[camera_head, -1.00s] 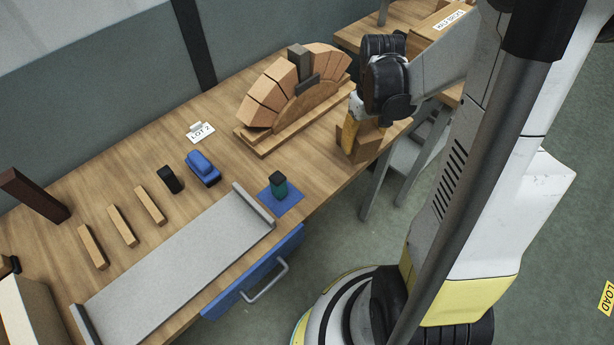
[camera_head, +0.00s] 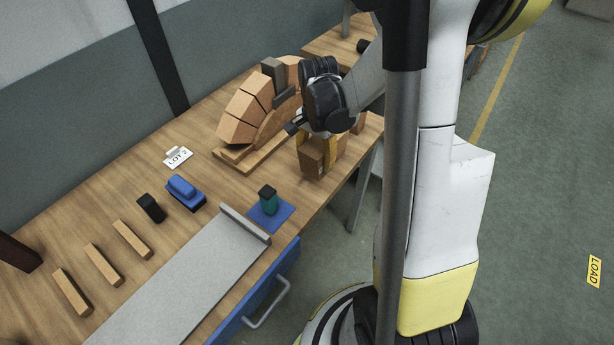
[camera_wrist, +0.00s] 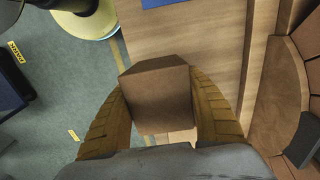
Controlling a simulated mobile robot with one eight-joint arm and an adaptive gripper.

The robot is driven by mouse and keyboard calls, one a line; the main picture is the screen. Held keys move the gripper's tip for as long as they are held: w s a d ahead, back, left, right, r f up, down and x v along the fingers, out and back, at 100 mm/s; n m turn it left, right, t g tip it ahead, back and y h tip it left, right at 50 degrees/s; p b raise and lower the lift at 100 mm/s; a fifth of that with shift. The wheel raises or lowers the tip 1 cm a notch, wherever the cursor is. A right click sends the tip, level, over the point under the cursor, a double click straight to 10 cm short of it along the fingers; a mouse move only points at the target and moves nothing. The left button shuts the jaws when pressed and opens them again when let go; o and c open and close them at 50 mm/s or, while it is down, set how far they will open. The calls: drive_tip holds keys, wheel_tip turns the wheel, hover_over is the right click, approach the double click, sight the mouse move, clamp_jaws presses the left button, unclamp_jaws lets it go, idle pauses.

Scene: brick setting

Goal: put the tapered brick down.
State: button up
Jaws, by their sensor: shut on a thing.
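The tapered brick (camera_head: 311,158) is a brown block at the right end of the workbench, in front of the arch. My gripper (camera_head: 322,150) comes down over it with yellow fingers, shut on the brick. In the wrist view the brick (camera_wrist: 160,102) sits between both ribbed fingers (camera_wrist: 158,88), over the bench's edge area. I cannot tell whether its underside touches the bench top. My dark wrist hides part of the arch behind it.
An arch of bricks (camera_head: 240,118) stands on a wooden base close behind my gripper. A blue mat (camera_head: 281,222) with a green-and-black item (camera_head: 268,199) lies left of the brick. The bench's front edge is close.

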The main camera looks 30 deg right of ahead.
sight(308, 172)
drive_tip(key=shift+w+a+f, duration=0.25)
drive_tip(key=shift+a+f, duration=0.1)
drive_tip(key=shift+a, duration=0.1)
drive_tip(key=shift+w+a+f, duration=0.25)
drive_tip(key=shift+a+f, duration=0.05)
drive_tip(key=shift+a, duration=0.15)
drive_tip(key=shift+a+f+b, duration=0.1)
drive_tip(key=shift+f+b, duration=0.05)
drive_tip(key=shift+b, duration=0.15)
wheel_tip(308, 172, down, 4)
drive_tip(key=shift+r+b, duration=0.1)
drive_tip(key=shift+b, duration=0.85)
drive_tip(key=shift+r, duration=0.1)
drive_tip(key=o, duration=1.4)
